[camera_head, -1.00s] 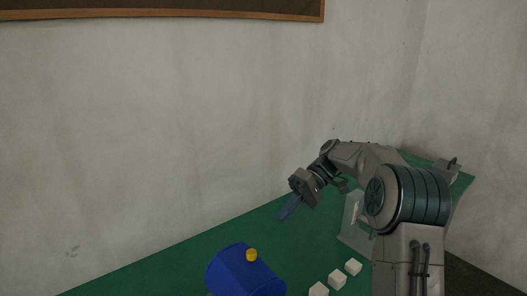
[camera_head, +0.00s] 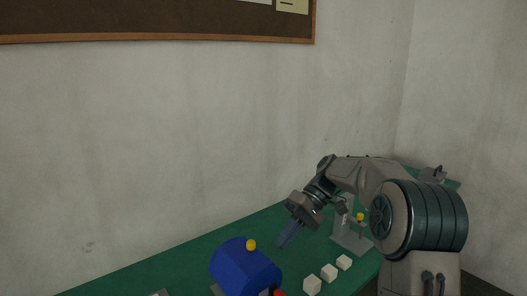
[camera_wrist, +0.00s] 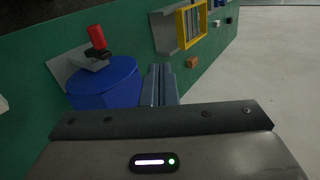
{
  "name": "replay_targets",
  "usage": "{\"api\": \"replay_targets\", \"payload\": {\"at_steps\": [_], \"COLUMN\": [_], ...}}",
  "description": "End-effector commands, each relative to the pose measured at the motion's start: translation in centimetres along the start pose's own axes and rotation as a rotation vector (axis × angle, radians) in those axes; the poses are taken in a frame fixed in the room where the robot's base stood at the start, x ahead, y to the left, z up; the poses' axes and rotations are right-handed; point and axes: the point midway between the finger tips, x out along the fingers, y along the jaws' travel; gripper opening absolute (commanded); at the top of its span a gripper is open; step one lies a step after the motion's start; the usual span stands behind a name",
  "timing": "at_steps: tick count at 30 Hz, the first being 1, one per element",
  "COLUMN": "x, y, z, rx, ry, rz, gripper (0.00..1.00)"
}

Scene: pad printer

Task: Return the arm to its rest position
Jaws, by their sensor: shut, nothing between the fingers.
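My gripper (camera_head: 284,240) hangs over the green table in the head view, its fingers together and empty, pointing down and to the left. My arm reaches in from the right and bends down at the wrist. In the wrist view my gripper (camera_wrist: 161,84) shows its two fingers side by side with nothing between them. The fingers are above the table, up and to the right of the blue machine body (camera_head: 243,266) in the head view. The blue machine body also shows in the wrist view (camera_wrist: 104,84), left of the fingers.
The wrist view shows a red knob (camera_wrist: 97,37) and a yellow frame (camera_wrist: 192,27). A pinboard (camera_head: 160,18) hangs on the wall.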

Motion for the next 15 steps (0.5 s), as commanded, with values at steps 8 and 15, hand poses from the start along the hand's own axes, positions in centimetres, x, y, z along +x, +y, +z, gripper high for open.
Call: {"api": "replay_targets", "payload": {"at_steps": [8,15], "x": [1.2,2.8], "y": [-1.2,-2.0], "z": [2.8,7.9], "rx": [0.104,0.239], "ry": [0.031,0.115], "rz": [0.167,0.409], "gripper": [0.00,0.00]}}
